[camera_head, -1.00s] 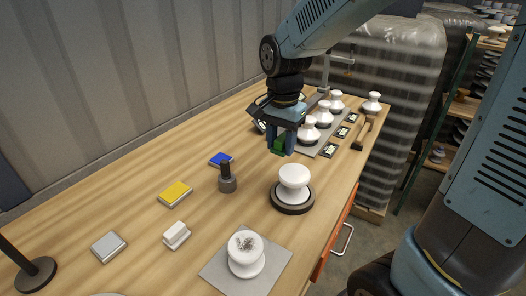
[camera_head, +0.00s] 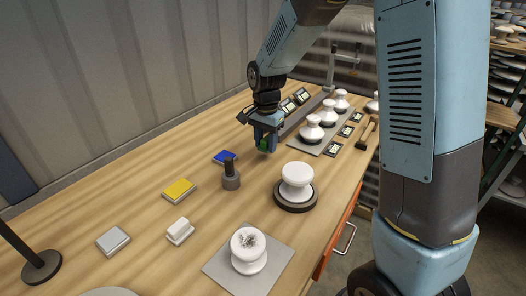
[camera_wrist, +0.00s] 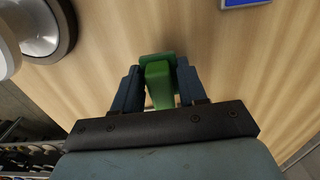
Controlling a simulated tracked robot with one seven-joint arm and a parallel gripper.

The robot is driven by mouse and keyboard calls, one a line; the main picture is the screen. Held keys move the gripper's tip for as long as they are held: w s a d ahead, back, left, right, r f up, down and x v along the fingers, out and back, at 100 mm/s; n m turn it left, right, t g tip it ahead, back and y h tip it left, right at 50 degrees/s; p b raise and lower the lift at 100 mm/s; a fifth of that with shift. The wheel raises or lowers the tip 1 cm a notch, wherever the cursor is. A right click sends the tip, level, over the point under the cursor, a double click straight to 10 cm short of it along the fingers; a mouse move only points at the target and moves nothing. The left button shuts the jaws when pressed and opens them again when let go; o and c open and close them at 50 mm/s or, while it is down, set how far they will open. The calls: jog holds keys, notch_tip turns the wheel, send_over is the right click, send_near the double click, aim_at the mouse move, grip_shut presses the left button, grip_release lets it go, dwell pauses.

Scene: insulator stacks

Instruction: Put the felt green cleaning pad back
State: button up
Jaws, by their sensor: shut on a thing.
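My gripper (camera_head: 264,143) is shut on the green cleaning pad (camera_wrist: 158,83). In the wrist view the green pad sits between the two fingers, with bare wood around it. In the head view only a small green patch shows between the fingers, above the table beyond the dark post. Whether the pad touches the table I cannot tell. A blue pad (camera_head: 225,157) lies on the table to the left of my gripper. A yellow pad (camera_head: 179,190) and a grey pad (camera_head: 113,241) lie nearer in the same row.
A dark grey post (camera_head: 231,175) stands near the blue pad. A white insulator (camera_head: 297,177) stands on a dark round base. A soiled insulator (camera_head: 248,252) stands on a grey mat (camera_head: 273,265). A white block (camera_head: 179,231) lies nearby. Several insulators stand on a far tray (camera_head: 304,144).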

aim_at(265, 159)
jog(key=shift+w+a+f, duration=0.15)
jog(key=shift+w+f, duration=0.3)
jog(key=shift+f, duration=0.1)
notch_tip(265, 159, down, 3)
jog(key=shift+f, duration=0.1)
jog(key=shift+f, duration=0.3)
